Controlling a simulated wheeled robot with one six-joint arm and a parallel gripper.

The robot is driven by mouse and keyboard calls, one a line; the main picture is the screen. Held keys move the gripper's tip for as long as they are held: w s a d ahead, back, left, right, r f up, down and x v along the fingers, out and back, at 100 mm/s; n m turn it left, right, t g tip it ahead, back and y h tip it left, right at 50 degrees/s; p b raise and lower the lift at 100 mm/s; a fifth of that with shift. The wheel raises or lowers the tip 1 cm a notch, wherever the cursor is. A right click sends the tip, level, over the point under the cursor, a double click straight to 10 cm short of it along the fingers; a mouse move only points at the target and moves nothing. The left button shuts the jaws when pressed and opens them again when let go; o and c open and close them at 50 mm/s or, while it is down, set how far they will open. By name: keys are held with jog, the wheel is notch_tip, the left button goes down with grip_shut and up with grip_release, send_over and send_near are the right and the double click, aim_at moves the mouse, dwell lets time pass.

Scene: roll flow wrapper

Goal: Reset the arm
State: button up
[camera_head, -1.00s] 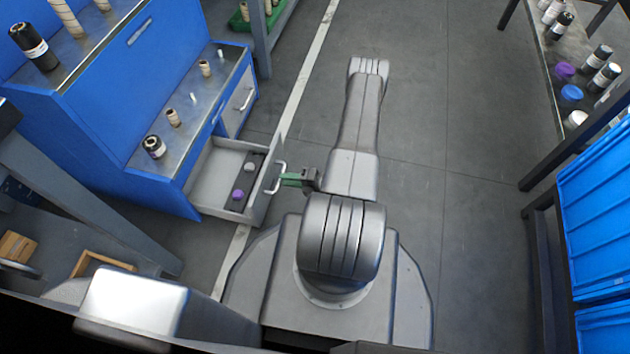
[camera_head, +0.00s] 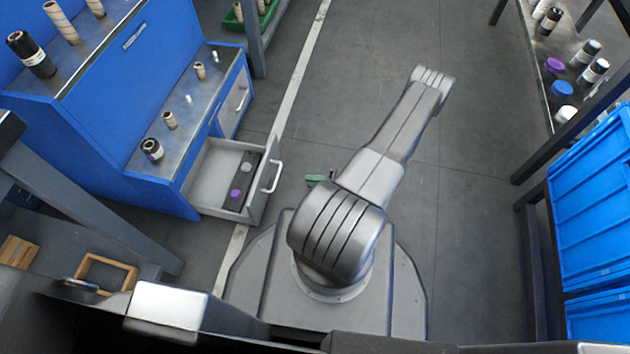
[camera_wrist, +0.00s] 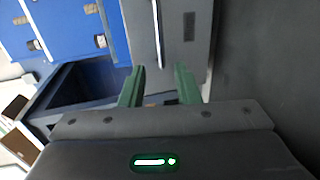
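My gripper shows in the wrist view (camera_wrist: 160,88) with its two green fingers apart and nothing between them. In the head view, only a green fingertip part (camera_head: 318,179) shows to the left of my arm; the rest is hidden behind the arm. The gripper is a short way to the right of the open drawer's handle (camera_head: 273,177) and does not touch it. The drawer (camera_head: 213,170) stands pulled out of the blue cabinet (camera_head: 150,190). Inside it is a dark strip with a purple-capped piece (camera_head: 236,194) and a grey piece (camera_head: 246,167).
Several rolls and spools, such as a black-and-white one (camera_head: 152,149), stand on the cabinet's ledges. A table with bottles (camera_head: 535,55) and blue crates (camera_head: 590,210) are on the right. The grey floor (camera_head: 370,80) between is clear.

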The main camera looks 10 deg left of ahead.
aim_at(278, 177)
jog(key=shift+a, duration=0.15)
dwell(0.5)
jog(key=shift+b+x, duration=1.7)
jog(key=shift+x, duration=4.8)
jog(key=shift+w, duration=0.15)
jog(key=shift+w, duration=0.1)
